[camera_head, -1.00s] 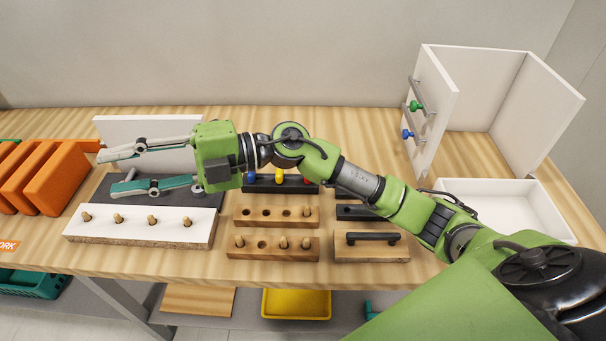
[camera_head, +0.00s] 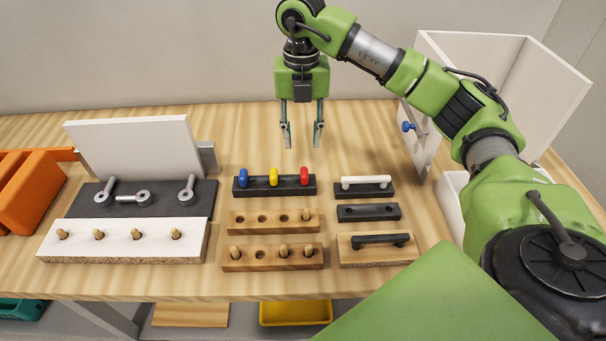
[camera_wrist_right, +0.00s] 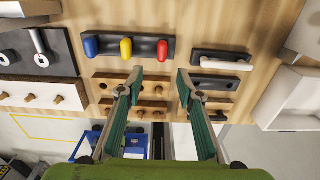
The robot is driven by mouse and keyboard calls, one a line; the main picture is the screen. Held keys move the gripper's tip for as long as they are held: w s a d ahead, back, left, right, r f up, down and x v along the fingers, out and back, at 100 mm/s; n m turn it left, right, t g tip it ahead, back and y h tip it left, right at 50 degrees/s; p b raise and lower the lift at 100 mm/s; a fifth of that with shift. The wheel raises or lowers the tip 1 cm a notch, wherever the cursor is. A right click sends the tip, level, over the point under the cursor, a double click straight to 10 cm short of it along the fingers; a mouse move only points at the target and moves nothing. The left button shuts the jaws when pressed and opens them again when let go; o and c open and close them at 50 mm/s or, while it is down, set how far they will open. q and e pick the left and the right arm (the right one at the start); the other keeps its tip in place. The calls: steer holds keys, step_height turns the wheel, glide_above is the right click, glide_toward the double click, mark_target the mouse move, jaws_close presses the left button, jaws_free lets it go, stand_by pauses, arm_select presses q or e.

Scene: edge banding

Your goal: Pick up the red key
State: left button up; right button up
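The red key (camera_head: 304,175) stands upright in the right end of a black holder (camera_head: 262,191). A yellow key (camera_head: 273,176) and a blue key (camera_head: 243,177) stand to its left in the same holder. My right gripper (camera_head: 302,136) is open and empty, pointing down above the table, behind the holder. In the right wrist view the open fingers (camera_wrist_right: 157,78) spread below the row, with the red key (camera_wrist_right: 162,49) beyond the fingertips. Nothing hides the red key. My left gripper is not in view.
Wooden peg blocks (camera_head: 275,222) stand in front of the key holder. Blocks with a white handle (camera_head: 366,182) and a black handle (camera_head: 380,240) are to the right. Metal eye parts lie on a dark pad (camera_head: 160,208) at left. A white cabinet (camera_head: 520,70) stands at right.

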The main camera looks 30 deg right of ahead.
steer(key=p, duration=0.1)
glide_above(305, 172)
steer(key=f, duration=0.6)
steer(key=shift+w+a+f, duration=0.2)
steer(key=shift+f, duration=0.05)
steer(key=f, duration=0.1)
steer(key=f+p, duration=0.2)
steer(key=f, duration=0.1)
steer(key=shift+s+d, duration=0.15)
steer(key=shift+s, duration=0.15)
steer(key=shift+w+f+p, duration=0.1)
steer(key=shift+f+p, duration=0.25)
steer(key=shift+f, duration=0.3)
jaws_close()
